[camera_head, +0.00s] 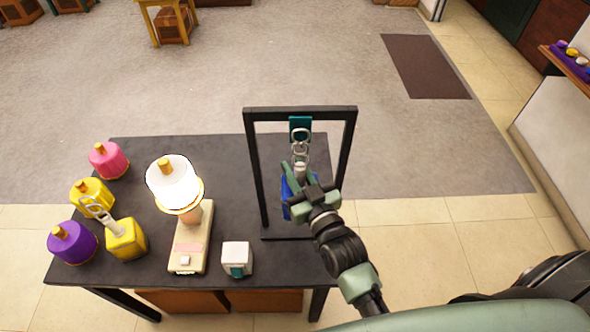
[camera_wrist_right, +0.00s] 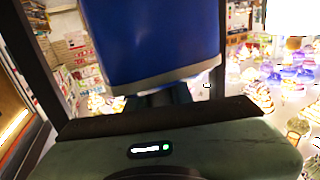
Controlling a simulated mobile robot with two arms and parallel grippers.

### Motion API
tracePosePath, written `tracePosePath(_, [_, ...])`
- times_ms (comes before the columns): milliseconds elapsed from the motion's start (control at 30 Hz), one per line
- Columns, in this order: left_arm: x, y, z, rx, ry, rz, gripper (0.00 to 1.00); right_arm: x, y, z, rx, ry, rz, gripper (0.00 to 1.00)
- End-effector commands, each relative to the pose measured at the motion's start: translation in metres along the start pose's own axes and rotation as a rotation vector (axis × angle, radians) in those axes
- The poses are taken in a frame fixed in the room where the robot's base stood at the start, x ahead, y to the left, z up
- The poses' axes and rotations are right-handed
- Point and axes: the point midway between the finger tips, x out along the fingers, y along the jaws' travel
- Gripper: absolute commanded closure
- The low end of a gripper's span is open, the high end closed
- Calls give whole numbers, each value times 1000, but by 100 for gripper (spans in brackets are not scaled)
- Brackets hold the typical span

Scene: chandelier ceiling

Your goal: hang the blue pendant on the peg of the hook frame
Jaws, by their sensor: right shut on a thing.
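The black hook frame (camera_head: 255,170) stands upright at the right part of the dark table. A teal mount (camera_head: 300,123) sits under its top bar. The blue pendant (camera_head: 287,203) is inside the frame's opening, mostly hidden behind my right gripper (camera_head: 309,190), which is shut on it. Silver rings (camera_head: 300,148) rise above the pendant and overlap the teal mount in the head view; I cannot tell whether a ring is around the peg. In the right wrist view the blue pendant (camera_wrist_right: 150,40) fills the upper middle, with a pale lower rim. My left gripper is not in view.
A lit lamp on a wooden base (camera_head: 190,240) stands mid-table. A white block (camera_head: 237,257) sits near the front edge. Pink (camera_head: 109,161), yellow (camera_head: 126,240) and purple (camera_head: 72,243) pieces stand at the left. The table between lamp and frame is clear.

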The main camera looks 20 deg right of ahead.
Motion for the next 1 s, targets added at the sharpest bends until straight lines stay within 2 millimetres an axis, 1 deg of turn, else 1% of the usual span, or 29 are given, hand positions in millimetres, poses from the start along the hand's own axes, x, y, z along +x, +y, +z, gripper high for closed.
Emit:
tracePosePath(233, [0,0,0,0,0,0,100,0,0,-2,0,5,0,100])
tracePosePath(600, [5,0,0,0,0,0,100,2,0,8,0,6,0,100])
tracePosePath(1000, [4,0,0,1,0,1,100,2,0,9,0,5,0,100])
